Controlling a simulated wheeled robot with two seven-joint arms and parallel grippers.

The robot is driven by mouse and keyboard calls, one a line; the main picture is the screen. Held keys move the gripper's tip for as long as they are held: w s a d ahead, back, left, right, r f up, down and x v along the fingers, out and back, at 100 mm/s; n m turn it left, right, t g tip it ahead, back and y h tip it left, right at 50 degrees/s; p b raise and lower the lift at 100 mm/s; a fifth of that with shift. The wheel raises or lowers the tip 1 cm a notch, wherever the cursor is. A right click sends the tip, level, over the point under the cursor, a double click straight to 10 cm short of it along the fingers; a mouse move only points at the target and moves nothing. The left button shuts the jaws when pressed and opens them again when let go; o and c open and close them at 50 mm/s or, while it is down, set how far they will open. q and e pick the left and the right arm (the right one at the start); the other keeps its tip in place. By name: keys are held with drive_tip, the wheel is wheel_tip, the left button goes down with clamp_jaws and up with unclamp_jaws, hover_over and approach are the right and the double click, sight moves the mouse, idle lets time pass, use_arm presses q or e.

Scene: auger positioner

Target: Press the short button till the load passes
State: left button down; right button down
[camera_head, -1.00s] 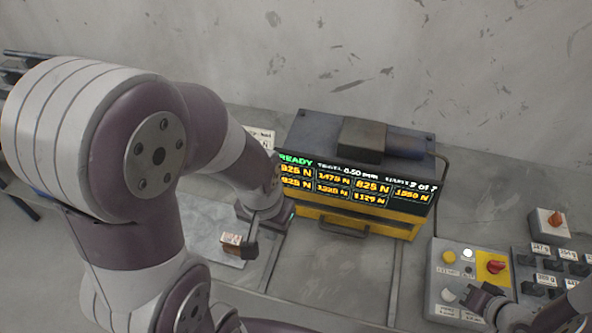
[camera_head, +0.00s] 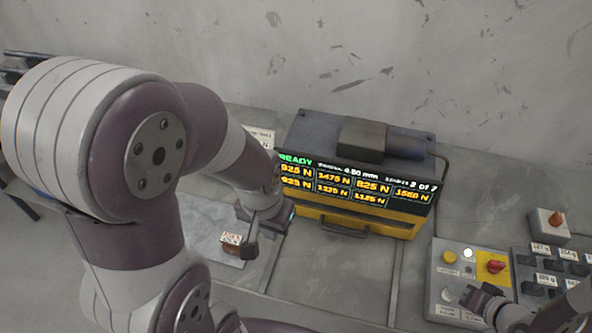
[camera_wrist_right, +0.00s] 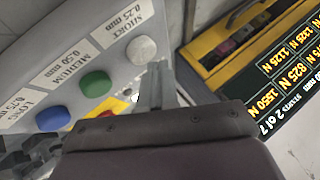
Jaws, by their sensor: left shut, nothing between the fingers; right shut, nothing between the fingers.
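The short button (camera_wrist_right: 141,50) is a pale round cap beside its label "SHORT 0.25 mm" in the right wrist view. A green medium button (camera_wrist_right: 96,83) and a blue long button (camera_wrist_right: 52,118) sit in the same row. My right gripper (camera_wrist_right: 157,85) is shut and empty, its fingertips close beside the short button; I cannot tell whether they touch it. In the head view my right gripper (camera_head: 466,295) is over the grey control panel (camera_head: 436,275). My left gripper (camera_head: 249,247) is shut and empty by a small labelled block (camera_head: 231,239). The machine's display (camera_head: 355,185) reads READY, with several load values in N.
The bench middle (camera_head: 335,265) is clear.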

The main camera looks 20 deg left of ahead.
sight(453, 297)
drive_tip(key=shift+f, duration=0.5)
idle(0.4)
drive_tip(key=shift+r+p, duration=0.65)
drive_tip(key=shift+r, duration=0.1)
wheel_tip(453, 297, up, 6)
drive_tip(key=p, duration=0.6)
idle(0.8)
